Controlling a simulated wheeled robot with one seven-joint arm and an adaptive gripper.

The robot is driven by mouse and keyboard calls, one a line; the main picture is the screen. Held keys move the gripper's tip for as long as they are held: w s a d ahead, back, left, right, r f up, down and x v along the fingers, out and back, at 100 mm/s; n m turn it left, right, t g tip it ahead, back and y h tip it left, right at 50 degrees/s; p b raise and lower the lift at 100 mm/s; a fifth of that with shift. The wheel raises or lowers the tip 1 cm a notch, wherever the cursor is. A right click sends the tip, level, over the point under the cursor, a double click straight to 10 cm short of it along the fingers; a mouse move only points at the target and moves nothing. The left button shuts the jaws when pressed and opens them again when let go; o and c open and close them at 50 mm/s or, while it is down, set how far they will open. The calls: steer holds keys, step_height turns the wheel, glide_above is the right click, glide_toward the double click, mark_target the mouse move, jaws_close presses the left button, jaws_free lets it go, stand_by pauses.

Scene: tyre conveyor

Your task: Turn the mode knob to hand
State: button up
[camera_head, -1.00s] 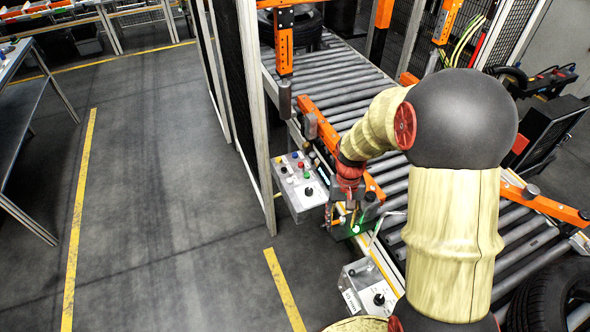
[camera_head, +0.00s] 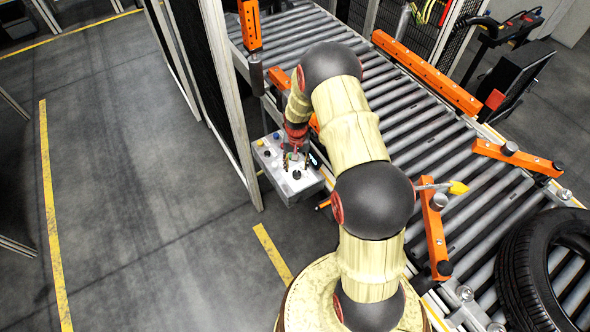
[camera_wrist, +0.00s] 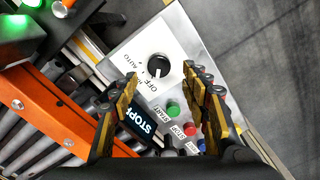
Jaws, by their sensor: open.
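The mode knob (camera_wrist: 158,66) is a round black dial with a white mark on a light grey control box (camera_wrist: 190,40). "OFF" and "AUTO" are printed beside it; the mark seems to point toward OFF. I cannot read a hand label. In the head view the box (camera_head: 310,186) stands beside the conveyor, with the black knob (camera_head: 297,174) near its front. My gripper (camera_wrist: 165,80) is open and empty above the panel. In the head view my gripper (camera_head: 294,157) is over the box.
An orange rail (camera_wrist: 50,110) and the roller conveyor (camera_head: 440,130) are close by. A tyre (camera_head: 535,265) lies at right.

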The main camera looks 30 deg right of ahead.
mark_target(297, 173)
steer(key=f, duration=0.3)
steer(key=shift+s+f+p, duration=0.2)
steer(key=shift+f+p, duration=0.05)
steer(key=shift+p, duration=0.05)
steer(key=shift+w+f, duration=0.1)
steer(key=shift+f, duration=0.5)
steer(key=c, duration=0.3)
steer(key=c, duration=0.8)
steer(key=shift+c, duration=0.2)
